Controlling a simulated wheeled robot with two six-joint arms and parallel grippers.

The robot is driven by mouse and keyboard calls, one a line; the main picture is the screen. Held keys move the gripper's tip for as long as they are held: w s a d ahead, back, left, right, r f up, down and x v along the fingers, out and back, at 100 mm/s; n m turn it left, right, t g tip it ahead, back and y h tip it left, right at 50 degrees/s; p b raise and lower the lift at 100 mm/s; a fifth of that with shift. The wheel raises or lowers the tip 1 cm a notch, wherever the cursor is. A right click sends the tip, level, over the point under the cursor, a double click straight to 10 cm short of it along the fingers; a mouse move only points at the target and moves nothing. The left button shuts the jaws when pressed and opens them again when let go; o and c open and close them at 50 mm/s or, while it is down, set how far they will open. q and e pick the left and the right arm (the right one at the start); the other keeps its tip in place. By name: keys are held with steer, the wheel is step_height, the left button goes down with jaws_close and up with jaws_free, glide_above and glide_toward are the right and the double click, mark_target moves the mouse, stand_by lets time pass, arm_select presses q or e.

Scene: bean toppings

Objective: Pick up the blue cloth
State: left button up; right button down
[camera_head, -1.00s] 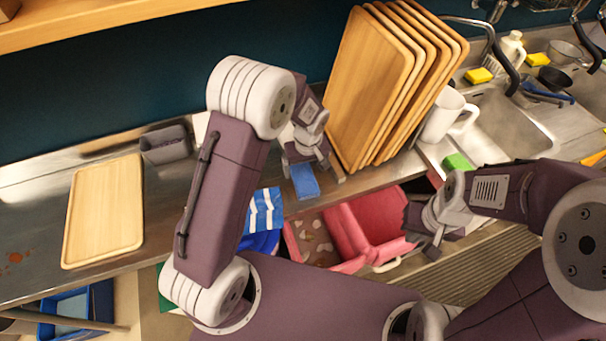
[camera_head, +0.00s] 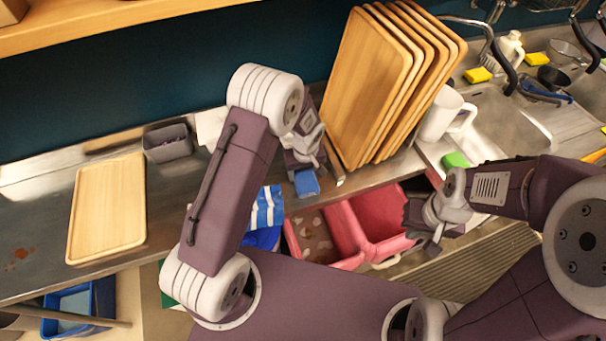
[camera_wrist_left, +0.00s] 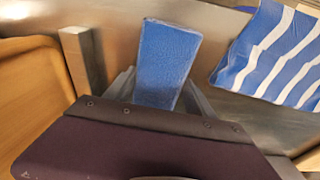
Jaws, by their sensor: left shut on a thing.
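The blue cloth (camera_head: 306,183) looks like a small flat, folded rectangle near the front edge of the steel counter. My left gripper (camera_head: 303,165) is shut on it. In the left wrist view the cloth (camera_wrist_left: 168,58) sticks out from between the two fingers of my left gripper (camera_wrist_left: 165,92). I cannot tell whether the cloth touches the counter. My right gripper (camera_head: 432,226) is over the right side of the pink bin, with no object visible in it. Its finger gap is too small to make out.
Wooden trays (camera_head: 368,90) lean close behind my left gripper. A blue-and-white striped item (camera_head: 266,208) lies at the counter edge beside it. A pink bin (camera_head: 345,232) is in front. A flat wooden board (camera_head: 107,205) and grey container (camera_head: 167,143) stand left; a white mug (camera_head: 438,115) is right.

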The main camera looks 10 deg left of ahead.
mark_target(303, 171)
arm_select(q)
steer(key=shift+r, duration=0.1)
steer(key=shift+w+r, duration=0.1)
steer(key=shift+r, duration=0.3)
step_height(303, 171, up, 3)
steer(key=shift+f+b, duration=0.15)
steer(key=shift+b, duration=0.2)
steer(key=s+d+r+b, duration=0.1)
steer(key=s+d+r, duration=0.1)
steer(key=d+r, duration=0.5)
steer(key=d, duration=0.4)
steer(key=shift+s+d+r+b, duration=0.15)
steer(key=shift+s+d+b, duration=0.1)
steer(key=shift+b, duration=0.15)
